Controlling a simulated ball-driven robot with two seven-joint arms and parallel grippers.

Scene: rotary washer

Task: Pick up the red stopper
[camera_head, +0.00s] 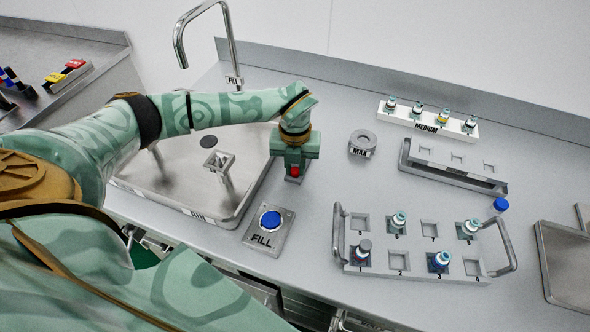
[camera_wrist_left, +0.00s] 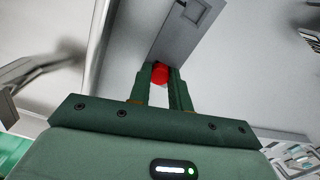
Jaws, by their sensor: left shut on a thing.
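The red stopper (camera_head: 295,171) is between the fingers of my left gripper (camera_head: 294,174), just right of the sink. In the left wrist view the stopper (camera_wrist_left: 160,73) sits between the two green fingertips of the gripper (camera_wrist_left: 159,78), which is shut on it. Below the stopper is a small grey plate (camera_wrist_left: 182,37) with a square recess. I cannot tell whether the stopper still touches the plate. My right gripper is not in view.
The sink (camera_head: 180,185) with its tall faucet (camera_head: 182,50) lies left. A FILL plate with a blue button (camera_head: 270,220) is in front. A handled rack (camera_head: 405,262) with several vials, a grey ring marked MAX (camera_head: 362,143) and a MEDIUM rack (camera_head: 425,124) stand right.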

